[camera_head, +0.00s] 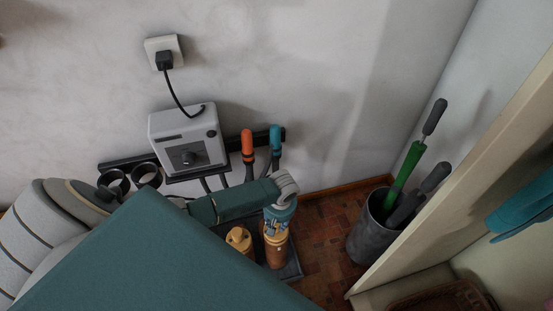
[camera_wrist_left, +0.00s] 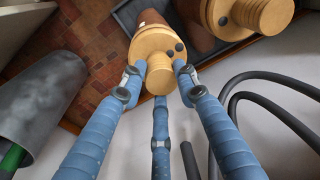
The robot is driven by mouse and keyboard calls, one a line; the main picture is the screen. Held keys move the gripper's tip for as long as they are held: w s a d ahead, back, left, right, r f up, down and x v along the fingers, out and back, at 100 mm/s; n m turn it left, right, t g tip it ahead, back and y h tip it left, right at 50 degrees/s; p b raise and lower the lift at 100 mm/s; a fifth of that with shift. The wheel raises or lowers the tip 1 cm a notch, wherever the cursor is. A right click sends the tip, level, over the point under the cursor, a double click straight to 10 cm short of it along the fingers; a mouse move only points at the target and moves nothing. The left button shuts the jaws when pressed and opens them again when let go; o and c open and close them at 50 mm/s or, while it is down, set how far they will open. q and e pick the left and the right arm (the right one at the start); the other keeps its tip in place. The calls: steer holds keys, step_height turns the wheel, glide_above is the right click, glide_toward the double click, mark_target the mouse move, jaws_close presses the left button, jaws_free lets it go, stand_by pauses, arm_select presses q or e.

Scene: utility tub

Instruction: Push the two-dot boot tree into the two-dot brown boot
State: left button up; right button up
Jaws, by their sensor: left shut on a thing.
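My left gripper (camera_head: 279,221) points down over the front brown boot (camera_head: 275,254), which stands upright. In the left wrist view, the gripper's blue fingers (camera_wrist_left: 160,82) are shut around the round knob of a pale wooden boot tree (camera_wrist_left: 147,43). Dark dots show on that tree's flat top. The brown boot (camera_wrist_left: 152,16) shows just beyond the tree; how deep the tree sits in it is hard to tell. A second boot tree (camera_head: 239,238) stands to the left in another brown boot (camera_wrist_left: 199,32), and a dark dot shows on it. My right gripper is not in view.
The boots stand on a dark tray (camera_head: 291,267) by the wall. A grey bin (camera_head: 365,240) with long-handled tools stands to the right. A wall rail (camera_head: 262,140) holds orange- and blue-handled tools. A grey box (camera_head: 187,137) hangs above. Tiled floor (camera_head: 322,240) is clear between tray and bin.

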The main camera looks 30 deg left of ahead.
arm_select(q)
steer(key=shift+f, duration=0.15)
stand_by(0.8)
steer(key=o, duration=1.3)
steer(key=shift+s+d+r, duration=0.1)
steer(key=shift+d+r, duration=0.1)
steer(key=shift+r, duration=1.8)
steer(key=shift+s+d+r, duration=0.1)
steer(key=shift+d+r, duration=0.1)
steer(key=shift+r, duration=1.75)
steer(key=f, duration=0.8)
steer(key=shift+w+a, duration=0.2)
steer(key=shift+a, duration=0.2)
steer(key=shift+r, duration=0.1)
